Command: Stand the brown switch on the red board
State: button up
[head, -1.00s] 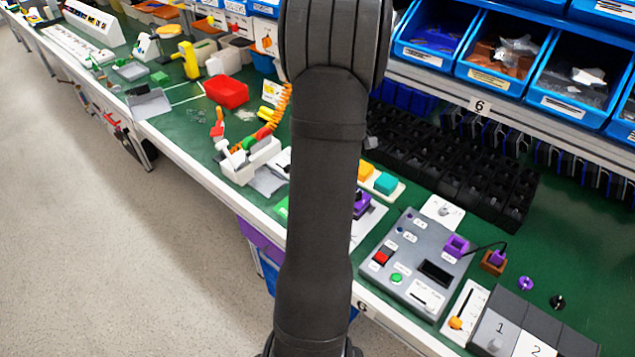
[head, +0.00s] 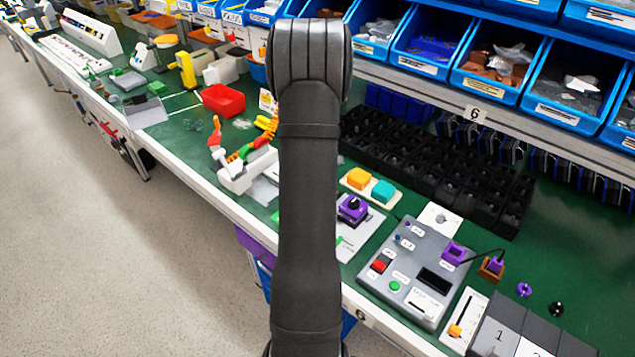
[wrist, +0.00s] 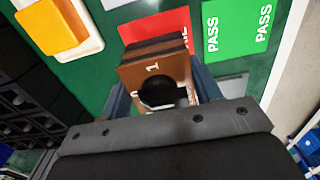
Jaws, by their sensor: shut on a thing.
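The brown switch (wrist: 152,62) is a block marked "1" with a black round knob (wrist: 160,92). It is between the two fingers of my gripper (wrist: 163,95), which is shut on it. The red board (wrist: 155,25) lies flat on the green table in the wrist view, just beyond the switch. The switch covers the board's near part, so I cannot tell whether they touch. In the head view my arm hides the gripper, the brown switch and the red board.
A green PASS board (wrist: 240,30) lies right of the red one. An orange block (wrist: 50,25) on a white base is at the upper left. In the head view, a purple switch (head: 352,208) and a grey control box (head: 415,275) stand right of my arm. Black bins stand behind.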

jog(key=shift+f, duration=1.8)
jog(key=shift+f, duration=0.1)
jog(key=o, duration=1.1)
notch_tip(320, 180, up, 12)
jog(key=shift+r, duration=0.1)
jog(key=shift+f, duration=4.2)
jog(key=shift+f, duration=0.1)
